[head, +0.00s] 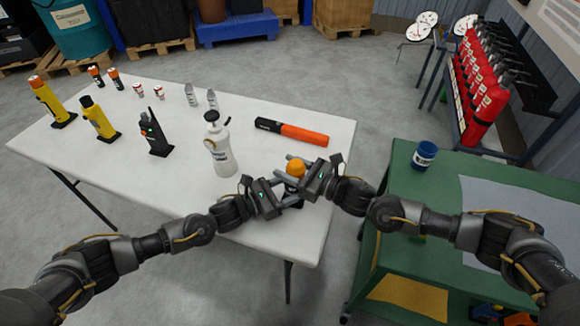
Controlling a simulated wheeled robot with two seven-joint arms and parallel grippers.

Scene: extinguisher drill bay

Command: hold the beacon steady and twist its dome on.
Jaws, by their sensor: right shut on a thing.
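The beacon's orange dome (296,168) shows between my two grippers near the front right edge of the white table. My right gripper (298,172) comes in from the right and is shut on the dome. My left gripper (285,187) comes in from the left, low beside the beacon; its fingers are partly hidden, and I cannot tell whether they are open or shut. The beacon's body below the dome is mostly hidden by the grippers. I cannot tell whether the dome is seated on it.
A white spray bottle (220,145) stands close left of my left gripper. An orange and black flashlight (292,131) lies behind the grippers. A black radio (155,134) and yellow lamps (99,119) stand further left. A green cart (408,160) with a blue jar (424,156) is at right.

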